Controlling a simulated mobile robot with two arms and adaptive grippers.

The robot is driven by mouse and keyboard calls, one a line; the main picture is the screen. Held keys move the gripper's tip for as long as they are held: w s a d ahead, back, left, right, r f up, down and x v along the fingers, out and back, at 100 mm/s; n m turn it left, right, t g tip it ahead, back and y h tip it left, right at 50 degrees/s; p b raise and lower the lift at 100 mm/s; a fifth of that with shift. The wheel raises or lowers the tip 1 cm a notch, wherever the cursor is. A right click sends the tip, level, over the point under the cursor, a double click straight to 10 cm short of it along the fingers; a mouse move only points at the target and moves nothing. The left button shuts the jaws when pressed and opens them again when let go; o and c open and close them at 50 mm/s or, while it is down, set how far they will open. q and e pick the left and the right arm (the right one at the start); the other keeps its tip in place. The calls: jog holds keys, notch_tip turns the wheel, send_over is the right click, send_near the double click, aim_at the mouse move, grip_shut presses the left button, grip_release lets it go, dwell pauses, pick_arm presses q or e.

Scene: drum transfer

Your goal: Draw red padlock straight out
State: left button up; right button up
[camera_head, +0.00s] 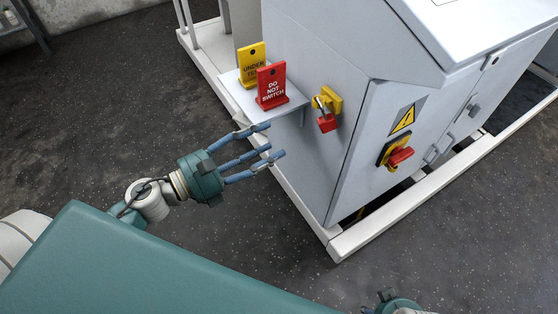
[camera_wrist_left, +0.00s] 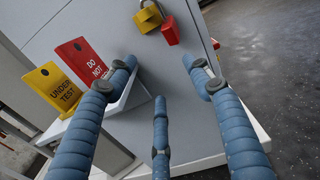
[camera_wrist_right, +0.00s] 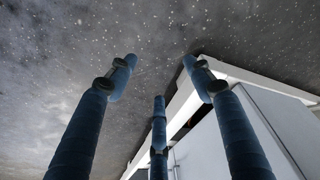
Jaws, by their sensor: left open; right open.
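The red padlock (camera_head: 327,122) hangs by its shackle from a yellow hasp (camera_head: 330,100) on the side wall of the grey cabinet (camera_head: 310,55). In the left wrist view the red padlock (camera_wrist_left: 170,30) and yellow hasp (camera_wrist_left: 148,15) show at the top, beyond my fingers. My left gripper (camera_head: 268,143) is open and empty, in front of that wall, left of and below the padlock in the head view. Its three blue fingers (camera_wrist_left: 160,90) are spread apart. My right gripper (camera_wrist_right: 160,85) is open and empty over the floor near a white frame; its fingers are not clear in the head view.
A small shelf (camera_head: 243,100) on the cabinet wall holds a red "DO NOT SWITCH" sign (camera_head: 271,86) and a yellow "UNDER TEST" sign (camera_head: 251,64). A red and yellow switch (camera_head: 397,156) sits on the front. A white base frame (camera_head: 345,245) edges the cabinet.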

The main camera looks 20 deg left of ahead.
aim_at(327, 123)
pick_arm(q)
jog(key=p+x, duration=0.3)
jog(key=x, duration=0.8)
jog(key=shift+s+d+r+m+p, duration=0.25)
jog(key=shift+d+m+p, duration=0.05)
jog(key=shift+d, duration=0.05)
pick_arm(e)
jog(key=s+f, duration=0.4)
jog(key=f, duration=0.7)
jog(key=shift+s+d+g, duration=0.3)
jog(key=shift+s+d, duration=0.05)
pick_arm(q)
grip_shut()
